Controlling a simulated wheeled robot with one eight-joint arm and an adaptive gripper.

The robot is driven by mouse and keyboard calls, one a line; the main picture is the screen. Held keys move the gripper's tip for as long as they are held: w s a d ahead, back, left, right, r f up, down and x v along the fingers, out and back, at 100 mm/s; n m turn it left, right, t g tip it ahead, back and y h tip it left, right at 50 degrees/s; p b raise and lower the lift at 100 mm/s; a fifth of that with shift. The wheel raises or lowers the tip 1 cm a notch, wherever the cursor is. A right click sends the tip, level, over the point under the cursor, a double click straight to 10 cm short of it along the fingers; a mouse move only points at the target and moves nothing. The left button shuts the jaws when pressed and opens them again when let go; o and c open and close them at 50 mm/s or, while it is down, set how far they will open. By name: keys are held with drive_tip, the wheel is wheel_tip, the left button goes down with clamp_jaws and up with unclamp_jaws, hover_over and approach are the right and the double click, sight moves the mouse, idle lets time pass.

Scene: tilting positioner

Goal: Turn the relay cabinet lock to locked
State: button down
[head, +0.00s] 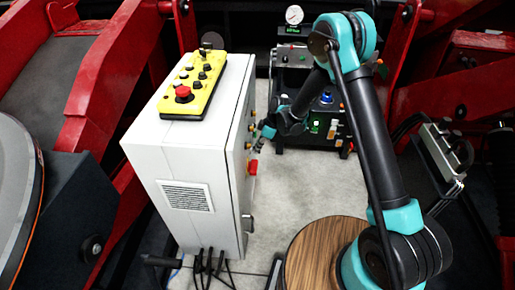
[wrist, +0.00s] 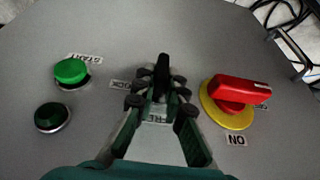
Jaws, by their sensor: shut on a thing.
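The grey relay cabinet (head: 187,150) stands left of my arm in the head view, and its panel (wrist: 205,55) fills the wrist view. My gripper (wrist: 158,88) is shut on the black lock handle (wrist: 162,66) at the middle of the panel. The handle's far end shows beyond the fingertips and points up in the wrist view. The fingers hide its base. A label beside the left finger and one below, between the fingers, are partly covered. In the head view my gripper (head: 266,132) is at the cabinet's right face, and the lock is too small to make out.
A red rotary switch (wrist: 236,92) on a yellow plate sits close right of my fingers. A green START button (wrist: 71,71) and a dark green button (wrist: 52,117) are on the left. A yellow control box (head: 196,85) lies on the cabinet; a wooden round top (head: 315,255) stands in front.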

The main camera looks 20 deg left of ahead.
drive_tip(key=shift+w+a+f+m+g+h, duration=0.15)
drive_tip(key=shift+m+g+h, duration=0.1)
drive_tip(key=shift+g, duration=0.8)
drive_tip(key=shift+w+d+r+m+g+h, duration=0.1)
drive_tip(key=shift+w+m+g+h, duration=0.1)
drive_tip(key=shift+g, duration=0.9)
drive_tip(key=shift+w+a+f+m+g+h, duration=0.15)
drive_tip(key=shift+m+g+h, duration=0.1)
drive_tip(key=shift+g, duration=0.8)
drive_tip(key=shift+d, duration=0.1)
drive_tip(key=c, duration=1.6)
unclamp_jaws()
drive_tip(key=shift+r, duration=0.1)
wheel_tip(320, 180, up, 10)
drive_tip(key=shift+f, duration=0.1)
